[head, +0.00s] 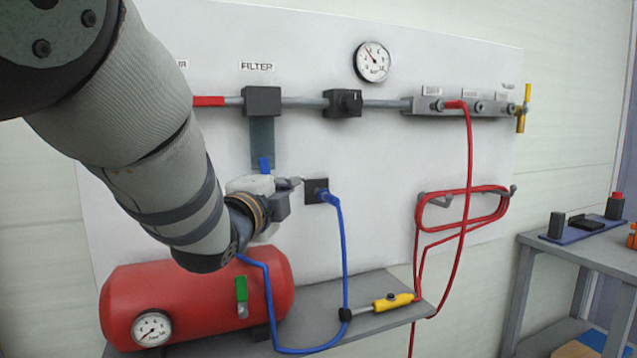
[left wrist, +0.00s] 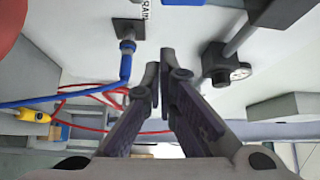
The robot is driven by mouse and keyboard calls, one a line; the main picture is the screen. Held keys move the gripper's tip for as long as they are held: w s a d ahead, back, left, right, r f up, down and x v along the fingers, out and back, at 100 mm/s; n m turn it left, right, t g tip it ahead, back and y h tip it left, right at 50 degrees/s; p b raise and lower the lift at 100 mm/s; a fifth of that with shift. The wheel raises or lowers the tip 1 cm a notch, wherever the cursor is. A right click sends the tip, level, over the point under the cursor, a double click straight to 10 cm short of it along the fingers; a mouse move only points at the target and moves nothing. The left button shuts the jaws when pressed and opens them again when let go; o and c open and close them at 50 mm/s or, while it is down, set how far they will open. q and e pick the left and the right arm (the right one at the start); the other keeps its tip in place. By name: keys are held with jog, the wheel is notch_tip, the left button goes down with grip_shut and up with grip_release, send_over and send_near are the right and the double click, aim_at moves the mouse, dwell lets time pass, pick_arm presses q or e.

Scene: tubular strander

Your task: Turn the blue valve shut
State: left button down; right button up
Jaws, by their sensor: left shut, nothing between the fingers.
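A small blue handle (head: 265,165), which looks like the blue valve, shows just under the filter (head: 262,101) on the white wall panel. My left gripper (head: 297,183) is in front of the panel, just below and to the right of the blue handle. Its body hides what lies directly below the handle. In the left wrist view the fingers (left wrist: 159,68) are shut with nothing between them. My right gripper is not in view.
A dark square outlet (head: 316,190) with a blue hose (head: 342,245) is close to the gripper's right. A red tank (head: 195,295) and a grey shelf (head: 365,325) stand below. A red hose (head: 467,165) hangs right; a yellow valve handle (head: 522,108) ends the manifold.

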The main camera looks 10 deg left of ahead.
pick_arm(q)
jog(key=w+a+r, duration=0.1)
jog(key=w+a, duration=0.1)
jog(key=w, duration=0.3)
jog(key=shift+w+a+r, duration=0.15)
jog(key=shift+a+r, duration=0.15)
jog(key=shift+a, duration=0.05)
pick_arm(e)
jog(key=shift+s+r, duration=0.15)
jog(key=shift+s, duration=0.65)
